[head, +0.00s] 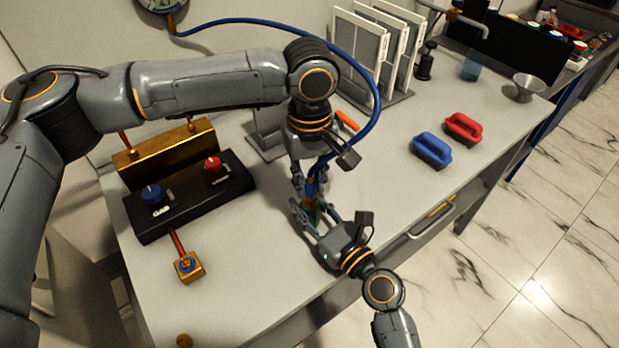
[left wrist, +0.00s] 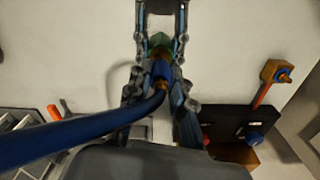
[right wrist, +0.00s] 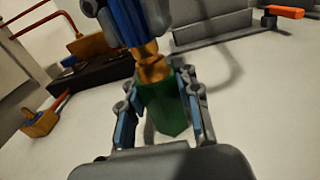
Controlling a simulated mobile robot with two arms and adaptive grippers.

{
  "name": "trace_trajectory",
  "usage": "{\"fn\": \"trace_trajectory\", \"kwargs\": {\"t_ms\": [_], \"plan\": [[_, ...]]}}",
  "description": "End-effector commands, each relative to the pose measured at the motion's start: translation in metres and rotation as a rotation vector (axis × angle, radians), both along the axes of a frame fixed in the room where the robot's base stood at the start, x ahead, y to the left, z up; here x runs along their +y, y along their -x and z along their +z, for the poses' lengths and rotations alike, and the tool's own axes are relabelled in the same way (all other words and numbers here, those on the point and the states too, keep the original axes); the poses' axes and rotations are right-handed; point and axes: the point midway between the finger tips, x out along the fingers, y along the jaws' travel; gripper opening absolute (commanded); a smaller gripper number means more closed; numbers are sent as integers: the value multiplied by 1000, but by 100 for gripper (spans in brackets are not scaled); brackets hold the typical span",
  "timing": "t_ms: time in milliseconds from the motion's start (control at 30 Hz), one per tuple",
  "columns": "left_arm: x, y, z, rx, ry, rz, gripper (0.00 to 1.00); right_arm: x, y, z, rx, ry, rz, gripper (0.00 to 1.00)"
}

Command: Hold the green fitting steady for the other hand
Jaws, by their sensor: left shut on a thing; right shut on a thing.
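The green fitting (right wrist: 166,110) is a green block standing upright between the fingers of my right gripper (right wrist: 160,105), which is shut on it. In the head view it shows small (head: 313,216), partly hidden by fingers. My left gripper (head: 308,188) is shut on the end of the blue hose (left wrist: 162,72), directly above the fitting. The hose's brass end (right wrist: 152,66) points down and meets the top of the green fitting; I cannot tell how deep it sits. My right gripper also shows in the head view (head: 318,222), reaching in from the lower right.
The blue hose runs up to a round gauge (head: 161,3). A black valve block (head: 190,195) with blue and red knobs stands at left. A blue handle (head: 432,149) and a red handle (head: 464,128) lie at right. Clear bench lies between them and my grippers.

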Motion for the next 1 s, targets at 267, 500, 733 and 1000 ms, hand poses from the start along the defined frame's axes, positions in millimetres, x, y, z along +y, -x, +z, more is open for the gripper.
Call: {"fn": "trace_trajectory", "kwargs": {"t_ms": [267,500,733,1000], "plan": [[0,0,0,1,-2,0,0,0,0,-1,2,0,-1,0],[0,0,2,1,-2,0,0,-1,0,-1,2,0,-1,0],[0,0,5,-1,-1,0,0,-1,0,-1,2,2,-2,0],[0,0,17,0,-1,0,0,0,0,-1,2,1,-1,0]]}}
